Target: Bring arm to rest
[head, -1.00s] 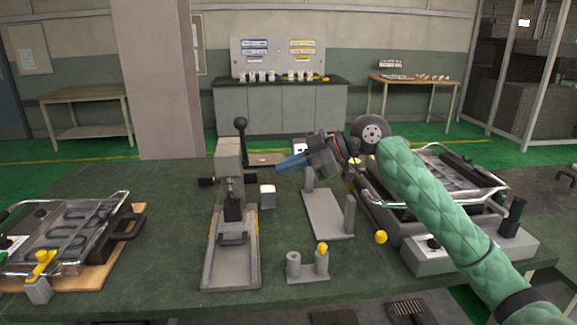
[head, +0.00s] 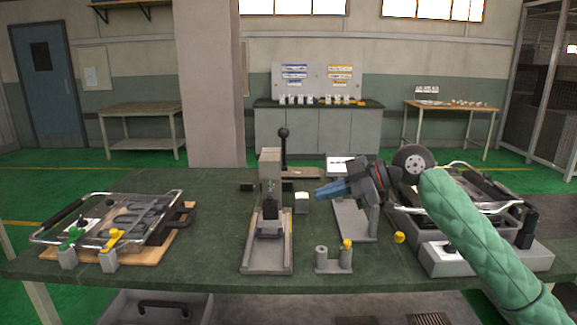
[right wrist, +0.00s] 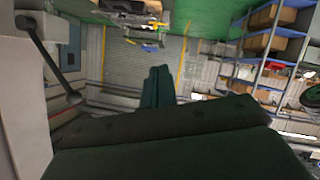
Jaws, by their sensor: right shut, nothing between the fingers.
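My right arm (head: 485,240), in a green quilted sleeve, reaches in from the lower right in the head view. My right gripper (head: 322,191), with blue fingers, points left above the green table (head: 205,225). It is shut and empty, beside and to the right of the grey lever press (head: 271,205). In the right wrist view the dark closed fingers (right wrist: 158,85) show in the middle. My left gripper is not in view.
A grey stand (head: 352,220) is below the right gripper. A heating-element fixture (head: 120,222) lies at the left and another fixture (head: 480,258) at the right. A small two-post holder (head: 333,262) stands at the front.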

